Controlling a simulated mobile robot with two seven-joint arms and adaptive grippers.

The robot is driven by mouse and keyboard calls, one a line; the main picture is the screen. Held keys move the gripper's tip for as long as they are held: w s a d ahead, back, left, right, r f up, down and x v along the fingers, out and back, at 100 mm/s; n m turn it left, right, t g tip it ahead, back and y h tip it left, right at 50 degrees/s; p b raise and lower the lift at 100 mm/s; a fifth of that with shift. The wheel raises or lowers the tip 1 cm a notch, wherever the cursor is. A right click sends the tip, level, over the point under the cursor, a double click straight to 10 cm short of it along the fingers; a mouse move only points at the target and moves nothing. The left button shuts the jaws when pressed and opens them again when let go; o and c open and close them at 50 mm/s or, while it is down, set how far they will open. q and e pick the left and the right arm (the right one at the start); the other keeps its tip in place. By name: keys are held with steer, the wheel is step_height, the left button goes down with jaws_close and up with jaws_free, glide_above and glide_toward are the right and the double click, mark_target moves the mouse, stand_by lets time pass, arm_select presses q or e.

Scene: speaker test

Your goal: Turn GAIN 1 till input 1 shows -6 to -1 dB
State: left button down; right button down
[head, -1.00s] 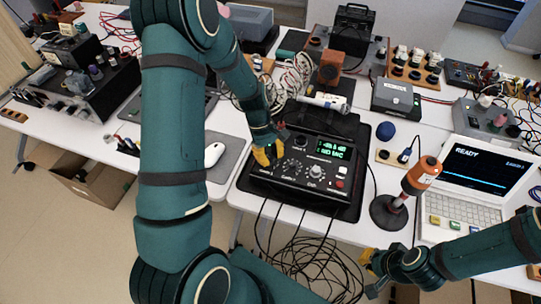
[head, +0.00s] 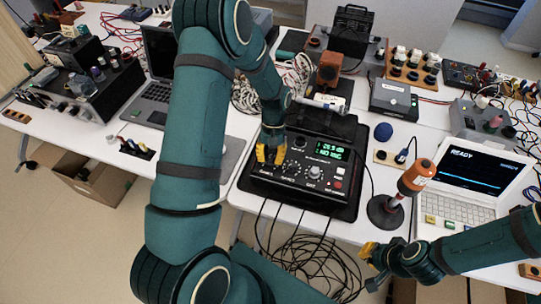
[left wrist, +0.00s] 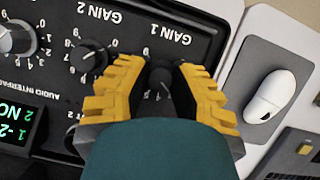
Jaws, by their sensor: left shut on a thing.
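The black audio interface (head: 312,164) lies on the white table in the head view. Its green display (head: 333,149) has two lines; the upper seems to read about -25.5 dB, and the lower reads NO MIC. My left gripper (head: 270,155) is at the interface's left side. In the left wrist view its yellow fingers are shut on the dark GAIN 1 knob (left wrist: 161,80), one on each side.
An orange-topped tool on a round stand (head: 388,212) and a white laptop (head: 470,185) reading READY stand to the right. Cables (head: 300,240) hang from the front edge. A white mouse (left wrist: 271,93) lies beside the interface. Shelved gear crowds the back.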

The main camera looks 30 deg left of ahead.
arm_select(q)
steer(key=m+y, duration=0.1)
steer(key=m, duration=0.2)
steer(key=m+y, duration=0.1)
steer(key=m, duration=0.2)
steer(key=shift+s+d+m+g, duration=0.1)
steer(key=shift+m+g, duration=0.2)
steer(key=m+t+y, duration=0.1)
steer(key=m+y, duration=0.1)
steer(key=m, duration=0.3)
steer(key=shift+f, duration=0.1)
steer(key=m+y, duration=0.1)
steer(key=m, duration=0.2)
steer(key=m+t, duration=0.1)
steer(key=m, duration=0.1)
steer(key=shift+m+t+y+b, duration=0.3)
steer(key=shift+m+y, duration=0.1)
steer(key=shift+s+m+t+b, duration=0.1)
steer(key=shift+m+t+b, duration=0.8)
steer(key=shift+m, duration=1.4)
steer(key=c, duration=0.8)
jaws_free()
